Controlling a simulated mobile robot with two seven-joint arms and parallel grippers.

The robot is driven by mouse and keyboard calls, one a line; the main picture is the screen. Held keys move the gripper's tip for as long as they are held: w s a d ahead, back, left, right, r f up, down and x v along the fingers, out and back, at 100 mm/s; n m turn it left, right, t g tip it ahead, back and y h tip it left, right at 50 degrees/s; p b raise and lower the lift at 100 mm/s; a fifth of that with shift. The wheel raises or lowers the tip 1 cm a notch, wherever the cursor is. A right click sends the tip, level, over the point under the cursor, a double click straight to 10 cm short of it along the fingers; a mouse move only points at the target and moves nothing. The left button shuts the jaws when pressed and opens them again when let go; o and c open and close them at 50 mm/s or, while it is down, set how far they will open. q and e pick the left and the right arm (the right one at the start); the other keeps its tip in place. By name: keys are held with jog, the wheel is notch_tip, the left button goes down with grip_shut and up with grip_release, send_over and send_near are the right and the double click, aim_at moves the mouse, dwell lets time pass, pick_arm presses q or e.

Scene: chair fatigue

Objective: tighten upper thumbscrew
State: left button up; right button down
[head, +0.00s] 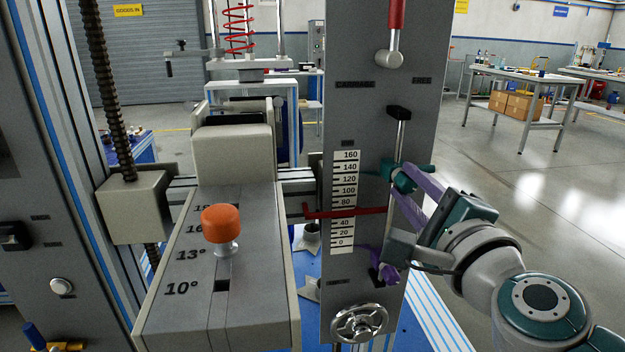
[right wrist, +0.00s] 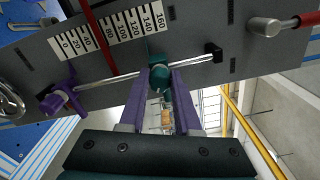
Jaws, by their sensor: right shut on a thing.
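The upper thumbscrew is on a teal clamp (head: 394,176) around a steel rod (head: 401,138) on the front of the grey column (head: 365,108). The teal clamp also shows in the right wrist view (right wrist: 158,72). My right gripper (right wrist: 158,86) has a purple finger on each side of the teal thumbscrew and is shut on it. The fingers partly hide the knob in the head view. A purple clamp (right wrist: 58,94) sits lower on the same rod, apart from the gripper fingers. My left gripper is in neither view.
A scale (head: 344,195) with a red pointer (head: 318,212) stands just left of the rod. A handwheel (head: 359,324) is below, and a red-handled lever (head: 396,18) above. An orange knob (head: 221,222) stands on the angled block to the left. Open floor lies to the right.

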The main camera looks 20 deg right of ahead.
jog(key=c, duration=0.6)
grip_release()
jog(key=shift+s, duration=0.15)
jog(key=v, duration=0.9)
jog(key=shift+s+b, duration=0.35)
jog(key=shift+s, duration=0.05)
